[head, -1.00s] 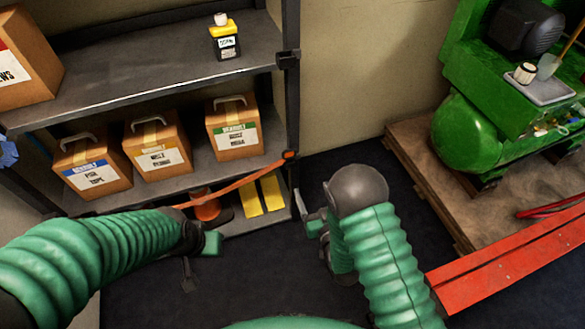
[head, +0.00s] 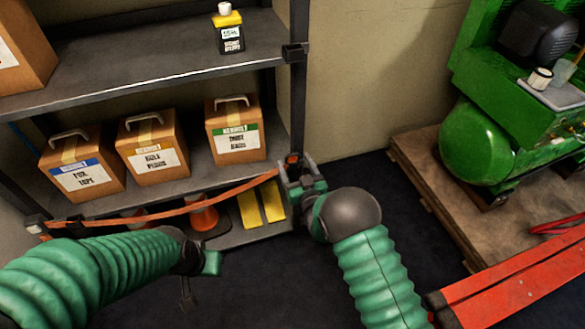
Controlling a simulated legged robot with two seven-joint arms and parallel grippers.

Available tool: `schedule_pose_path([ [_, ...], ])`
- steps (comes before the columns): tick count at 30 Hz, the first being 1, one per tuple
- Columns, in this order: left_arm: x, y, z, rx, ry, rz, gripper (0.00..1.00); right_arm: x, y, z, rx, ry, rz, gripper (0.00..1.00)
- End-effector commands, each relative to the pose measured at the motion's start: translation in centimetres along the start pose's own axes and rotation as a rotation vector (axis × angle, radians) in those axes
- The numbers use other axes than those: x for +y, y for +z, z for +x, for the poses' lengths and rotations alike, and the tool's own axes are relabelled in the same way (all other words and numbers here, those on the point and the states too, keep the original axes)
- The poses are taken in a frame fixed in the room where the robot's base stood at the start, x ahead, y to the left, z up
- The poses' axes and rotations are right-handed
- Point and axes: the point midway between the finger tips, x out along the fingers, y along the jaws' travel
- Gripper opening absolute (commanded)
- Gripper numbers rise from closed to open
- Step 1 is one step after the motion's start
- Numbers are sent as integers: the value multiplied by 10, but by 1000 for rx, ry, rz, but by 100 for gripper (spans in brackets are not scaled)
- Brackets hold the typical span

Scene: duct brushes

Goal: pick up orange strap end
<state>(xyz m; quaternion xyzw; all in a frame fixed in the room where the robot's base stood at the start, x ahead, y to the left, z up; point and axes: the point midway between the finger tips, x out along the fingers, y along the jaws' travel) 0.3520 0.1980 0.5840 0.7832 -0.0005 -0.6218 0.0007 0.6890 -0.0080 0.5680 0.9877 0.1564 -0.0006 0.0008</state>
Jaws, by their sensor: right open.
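The orange strap (head: 225,190) stretches across the front of the lower shelf bay. It rises from a dark fitting at the lower left to the right post. Its orange end (head: 293,158) is at that post, partly hidden by my gripper. My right gripper (head: 297,172) is open at the strap end, its fingers on either side of it in the picture. I cannot tell whether they touch it. My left gripper (head: 202,268) hangs below the strap, away from the end; its jaws are unclear.
Several cardboard boxes (head: 152,158) stand on the shelf behind the strap. A green compressor (head: 475,140) on a pallet and a red beam (head: 515,285) are at right.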

Motion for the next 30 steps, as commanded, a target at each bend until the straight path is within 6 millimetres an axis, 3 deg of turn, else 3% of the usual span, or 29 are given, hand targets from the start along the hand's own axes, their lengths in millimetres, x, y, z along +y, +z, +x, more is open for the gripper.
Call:
schedule_pose_path([
  [3, 0, 1, 5, 0, 0, 0, 36, 0, 0, 10, 1, 0, 0, 72],
  [8, 0, 0, 4, 1, 0, 0, 36, 0, -1, 10, 0, 0, 0, 72],
  [23, 0, 0, 4, 1, 0, 0, 36, 0, -1, 10, 0, 0, 0, 9],
  [30, 0, 0, 3, 1, 0, 0, 36, 0, -2, 10, 0, 0, 0, 7],
])
